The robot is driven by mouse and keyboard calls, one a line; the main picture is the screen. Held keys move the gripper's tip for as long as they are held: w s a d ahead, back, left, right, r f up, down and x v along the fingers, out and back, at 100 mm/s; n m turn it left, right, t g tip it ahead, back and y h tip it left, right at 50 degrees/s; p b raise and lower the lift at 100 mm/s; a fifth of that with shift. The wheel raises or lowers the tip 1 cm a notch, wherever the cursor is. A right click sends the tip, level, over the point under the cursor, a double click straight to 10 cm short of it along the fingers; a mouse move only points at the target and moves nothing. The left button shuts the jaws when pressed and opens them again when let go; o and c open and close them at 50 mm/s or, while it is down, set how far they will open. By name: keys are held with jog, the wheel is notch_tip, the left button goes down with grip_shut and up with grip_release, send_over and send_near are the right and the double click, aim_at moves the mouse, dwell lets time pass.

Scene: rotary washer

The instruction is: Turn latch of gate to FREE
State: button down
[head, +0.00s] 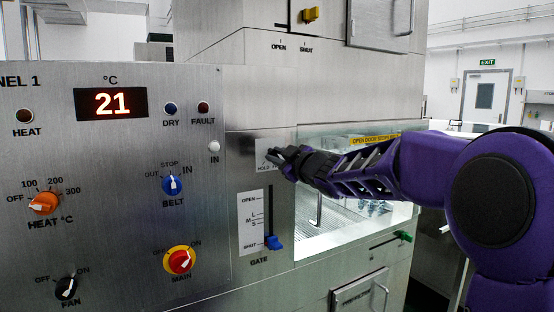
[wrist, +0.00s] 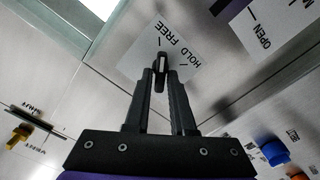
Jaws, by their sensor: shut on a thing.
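The gate latch (wrist: 163,64) is a small dark knob with a white mark, on a pale label reading FREE and HOLD. In the wrist view my gripper (wrist: 160,84) is shut on this knob, its two dark fingers on either side. The white mark points upward in that picture, toward the FREE side of the label; its exact setting is hard to tell. In the head view my gripper (head: 286,158) reaches in from the right and hides the knob; part of the label (head: 264,150) shows beside it. The blue gate slider (head: 275,243) is low, by SHUT.
The control panel (head: 130,130) with several knobs stands left of the latch. A glass window (head: 340,231) lies behind and below my arm. A green handle (head: 403,236) sticks out at lower right, and a yellow handle (head: 310,14) sits above.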

jog(key=shift+n, duration=0.4)
jog(key=c, duration=0.9)
grip_release()
jog(key=shift+s, duration=0.1)
